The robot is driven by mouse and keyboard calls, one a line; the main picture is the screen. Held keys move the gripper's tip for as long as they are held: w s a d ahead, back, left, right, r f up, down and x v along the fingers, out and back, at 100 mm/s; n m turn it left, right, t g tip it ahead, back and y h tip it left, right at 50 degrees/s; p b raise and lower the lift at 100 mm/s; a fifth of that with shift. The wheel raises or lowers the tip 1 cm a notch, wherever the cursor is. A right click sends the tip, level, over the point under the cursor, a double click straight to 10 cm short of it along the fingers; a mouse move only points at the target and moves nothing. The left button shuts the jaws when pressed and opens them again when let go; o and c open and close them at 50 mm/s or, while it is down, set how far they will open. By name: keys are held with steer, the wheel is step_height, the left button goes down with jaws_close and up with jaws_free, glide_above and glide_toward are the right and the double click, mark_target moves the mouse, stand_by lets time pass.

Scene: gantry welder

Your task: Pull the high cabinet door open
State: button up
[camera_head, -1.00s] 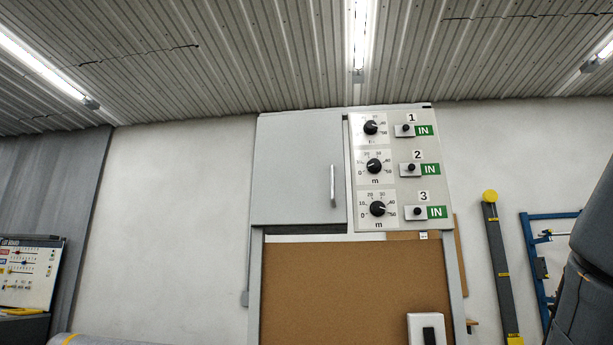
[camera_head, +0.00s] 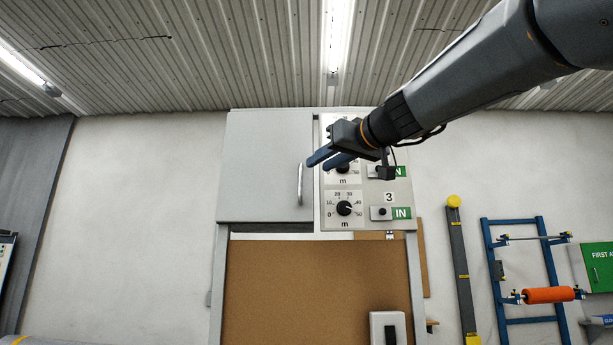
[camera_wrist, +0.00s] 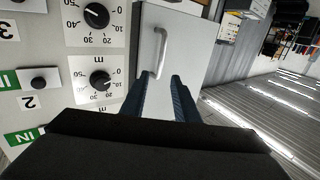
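The high cabinet door (camera_head: 262,165) is a flat light grey panel at the top left of the cabinet, and it looks shut. Its upright silver bar handle (camera_head: 300,184) is near the door's right edge. My gripper (camera_head: 313,165) reaches in from the right, its blue fingers pointing left toward the handle's upper part. In the wrist view the handle (camera_wrist: 160,52) is beyond the tips of the two fingers (camera_wrist: 163,78). The fingers are spread with a gap between them, and nothing is held.
A control panel with dials (camera_head: 344,208) and numbered switches is right of the door, partly behind my gripper. A brown board (camera_head: 310,285) is below. A blue rack (camera_head: 552,300) with an orange roll (camera_head: 549,295) stands at the right. The wall left of the cabinet is bare.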

mark_target(306, 170)
steer(key=p+x, duration=0.1)
steer(key=x, duration=0.1)
steer(key=p+x, duration=0.1)
steer(key=x, duration=0.2)
steer(key=p+x, duration=0.1)
steer(key=x, duration=0.1)
steer(key=shift+w+a+r, duration=0.2)
steer(key=shift+w+r, duration=0.05)
steer(key=shift+w, duration=0.05)
jaws_close()
